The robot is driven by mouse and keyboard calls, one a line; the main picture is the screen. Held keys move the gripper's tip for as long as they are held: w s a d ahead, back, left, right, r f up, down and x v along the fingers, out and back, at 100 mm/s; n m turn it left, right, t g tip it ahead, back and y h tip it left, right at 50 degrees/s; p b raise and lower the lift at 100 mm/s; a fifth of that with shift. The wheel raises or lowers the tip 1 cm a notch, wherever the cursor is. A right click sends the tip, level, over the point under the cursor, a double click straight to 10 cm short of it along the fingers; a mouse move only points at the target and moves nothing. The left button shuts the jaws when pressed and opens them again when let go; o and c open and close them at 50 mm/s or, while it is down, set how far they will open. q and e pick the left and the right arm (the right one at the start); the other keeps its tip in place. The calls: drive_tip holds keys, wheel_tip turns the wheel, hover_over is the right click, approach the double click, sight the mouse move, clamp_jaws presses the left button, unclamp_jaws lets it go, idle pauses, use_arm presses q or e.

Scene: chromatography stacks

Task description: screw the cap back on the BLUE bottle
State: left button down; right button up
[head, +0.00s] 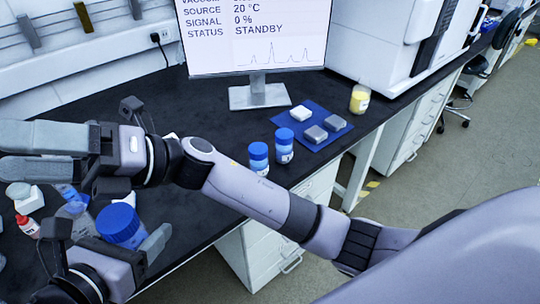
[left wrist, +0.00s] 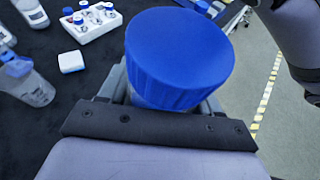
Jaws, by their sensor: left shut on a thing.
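A large blue cap (head: 121,225) shows at the lower left in the head view, at my left gripper (head: 112,238). In the left wrist view the blue cap (left wrist: 178,52) fills the upper middle. A narrower, pale bluish part (left wrist: 165,98) shows just below it, between my fingers. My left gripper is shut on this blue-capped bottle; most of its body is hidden. I cannot tell how tightly the cap sits. My right gripper (head: 45,152) is at the left, above the bench, its fingers pointing left. I see nothing clearly between its fingers.
A clear bottle (left wrist: 36,90) stands near a white block (left wrist: 71,62) and a white vial rack (left wrist: 97,27). Two blue-capped jars (head: 259,160) stand near a blue mat (head: 318,112). A yellow jar (head: 360,98) and monitor stand (head: 259,93) are behind. My right arm crosses the bench.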

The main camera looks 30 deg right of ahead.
drive_tip(key=w+d+f+m+t+h, duration=0.4)
drive_tip(key=d+f+m+t+h, duration=0.5)
drive_tip(key=m, duration=0.6)
drive_tip(key=w+d+f+m+t+h, duration=0.45)
drive_tip(key=d+f+m+t, duration=0.25)
drive_tip(key=f+m+t, duration=0.7)
drive_tip(key=s+d+f+m+g+h, duration=0.4)
drive_tip(key=s+d+f+m, duration=0.2)
drive_tip(key=s+f, duration=0.3)
drive_tip(key=s+d+f+m+g+h, duration=0.4)
drive_tip(key=s+d+f+m, duration=0.3)
drive_tip(key=f, duration=0.4)
drive_tip(key=shift+s+d+f+g+h, duration=0.4)
drive_tip(key=shift+s+d+g, duration=0.3)
drive_tip(key=shift+s, duration=0.3)
